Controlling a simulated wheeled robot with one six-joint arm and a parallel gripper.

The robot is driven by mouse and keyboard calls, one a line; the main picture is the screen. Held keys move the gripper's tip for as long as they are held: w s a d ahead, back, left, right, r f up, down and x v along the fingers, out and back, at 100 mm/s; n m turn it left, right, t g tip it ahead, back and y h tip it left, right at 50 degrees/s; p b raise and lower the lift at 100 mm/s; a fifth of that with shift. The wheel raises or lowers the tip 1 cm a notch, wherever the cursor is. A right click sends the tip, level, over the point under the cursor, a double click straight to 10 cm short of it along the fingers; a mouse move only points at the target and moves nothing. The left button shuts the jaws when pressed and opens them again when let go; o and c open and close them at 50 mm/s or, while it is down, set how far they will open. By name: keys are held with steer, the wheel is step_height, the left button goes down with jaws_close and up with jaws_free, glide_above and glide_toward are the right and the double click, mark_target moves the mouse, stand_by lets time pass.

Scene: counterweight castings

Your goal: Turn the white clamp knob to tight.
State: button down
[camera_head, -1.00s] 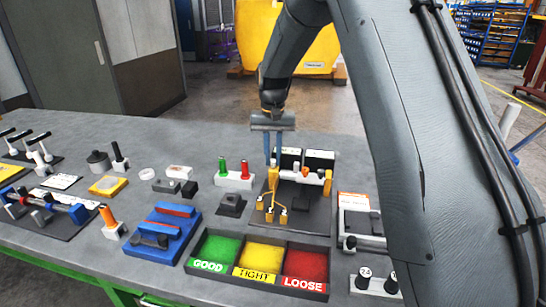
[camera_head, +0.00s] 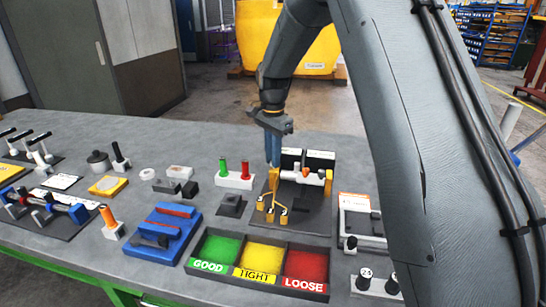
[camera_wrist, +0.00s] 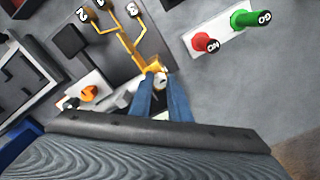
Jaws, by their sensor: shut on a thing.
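The clamp fixture (camera_head: 318,208) stands on a dark plate at the middle right of the bench in the head view. It has a yellow bracket (camera_head: 273,181) on its left, a white cylinder and an orange end on its right. My gripper (camera_head: 272,164) points down at the bracket's top. In the wrist view my two blue fingers (camera_wrist: 162,84) close around a small white part, the white clamp knob (camera_wrist: 161,78), beside the yellow bracket (camera_wrist: 152,67). The fingers hide most of the knob. Its tight mark cannot be read.
A tray (camera_head: 262,285) with GOOD, TIGHT and LOOSE sections lies in front. A white block with green and red posts (camera_head: 234,181) stands left of the fixture. A blue fixture (camera_head: 165,240) is further left. My arm covers the right side.

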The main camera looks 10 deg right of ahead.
steer(key=shift+w+r+m, duration=0.1)
steer(key=shift+m, duration=0.6)
steer(key=c, duration=1.7)
jaws_free()
steer(key=shift+o, duration=0.2)
step_height(320, 180, up, 8)
steer(key=shift+f+b, duration=0.15)
steer(key=shift+b, duration=1.05)
steer(key=shift+d, duration=0.1)
